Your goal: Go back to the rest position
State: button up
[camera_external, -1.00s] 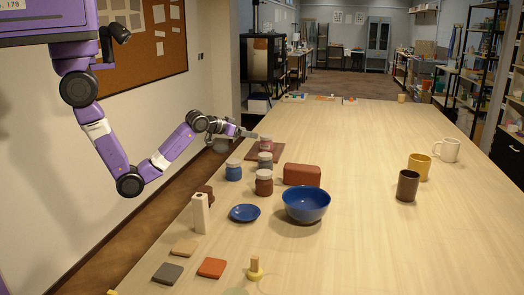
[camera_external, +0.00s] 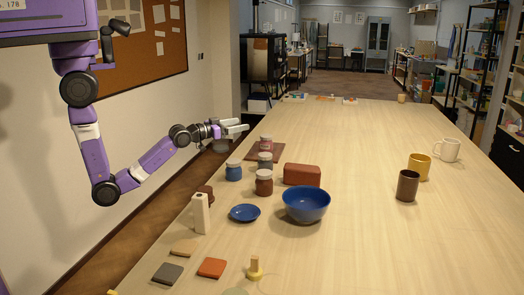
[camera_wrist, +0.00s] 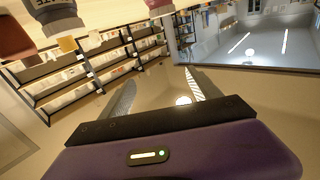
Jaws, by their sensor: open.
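My gripper (camera_external: 246,127) is open and empty in the external view. It is held in the air above the left edge of the table (camera_external: 370,250), up and left of the jars. My purple arm is bent, with its elbow low beside the wall. In the wrist view my gripper (camera_wrist: 158,80) shows two fingers spread apart with nothing between them.
Glaze jars (camera_external: 264,182) stand near the table's left edge, one on a dark red board (camera_external: 279,154). A red-brown block (camera_external: 302,174), blue bowl (camera_external: 306,204), blue saucer (camera_external: 244,213) and pale upright bottle (camera_external: 200,214) are nearby. Mugs (camera_external: 419,166) stand right. The table's middle is clear.

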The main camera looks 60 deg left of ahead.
jog(key=s+f+g, duration=0.1)
jog(key=s+f, duration=0.3)
jog(key=s, duration=0.9)
jog(key=s+a+f+g, duration=0.1)
jog(key=s+f, duration=0.3)
jog(key=s, duration=1)
jog(key=s+a+f+g, duration=0.1)
jog(key=s+f, duration=0.3)
jog(key=s, duration=0.9)
jog(key=shift+s, duration=0.2)
